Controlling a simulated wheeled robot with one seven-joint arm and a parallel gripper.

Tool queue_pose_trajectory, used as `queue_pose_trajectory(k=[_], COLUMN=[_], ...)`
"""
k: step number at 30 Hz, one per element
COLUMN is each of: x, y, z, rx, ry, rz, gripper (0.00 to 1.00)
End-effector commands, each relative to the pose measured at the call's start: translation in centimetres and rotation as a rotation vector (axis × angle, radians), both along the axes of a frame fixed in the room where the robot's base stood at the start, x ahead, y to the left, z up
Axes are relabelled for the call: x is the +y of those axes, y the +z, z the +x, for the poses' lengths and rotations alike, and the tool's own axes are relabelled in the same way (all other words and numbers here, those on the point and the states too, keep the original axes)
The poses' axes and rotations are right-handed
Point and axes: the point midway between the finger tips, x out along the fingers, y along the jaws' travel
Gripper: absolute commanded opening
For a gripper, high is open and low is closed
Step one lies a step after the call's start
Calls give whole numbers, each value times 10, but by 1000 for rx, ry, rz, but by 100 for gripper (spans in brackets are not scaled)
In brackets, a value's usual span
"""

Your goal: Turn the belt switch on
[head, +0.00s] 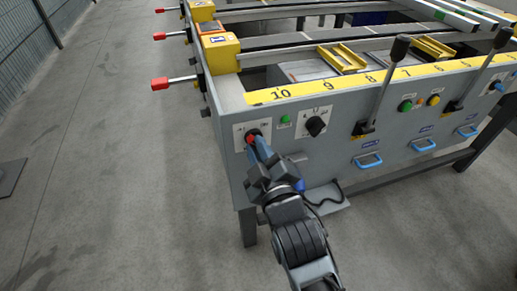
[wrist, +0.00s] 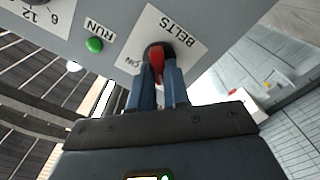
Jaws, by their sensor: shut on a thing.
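The belt switch (wrist: 157,58) is a red handle on a dark round base, on a white plate (wrist: 187,34) marked BELTS and ON. In the head view the red switch (head: 253,134) sits at the left end of the table's grey front panel. My gripper (wrist: 160,75) is shut on the red handle, with one blue finger on each side of it. In the head view my gripper (head: 259,146) reaches the plate from below. The fingers hide part of the handle and plate, so I cannot tell its exact setting.
Right of the switch are a green RUN light (head: 285,118), a black rotary knob (head: 316,126) and an upright black lever (head: 382,88). Blue drawer handles (head: 368,161) stick out lower down. Red-tipped rods (head: 160,84) jut from the table's left side.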

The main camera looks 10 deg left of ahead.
Motion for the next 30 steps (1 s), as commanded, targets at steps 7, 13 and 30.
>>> queue_pose_trajectory(k=[7, 13, 30], x=[0, 0, -2], y=[0, 0, 0], z=[0, 0, 1], rx=[1, 13, 206], ry=[1, -1, -1], rz=[1, 24, 390], gripper=[0, 0, 0])
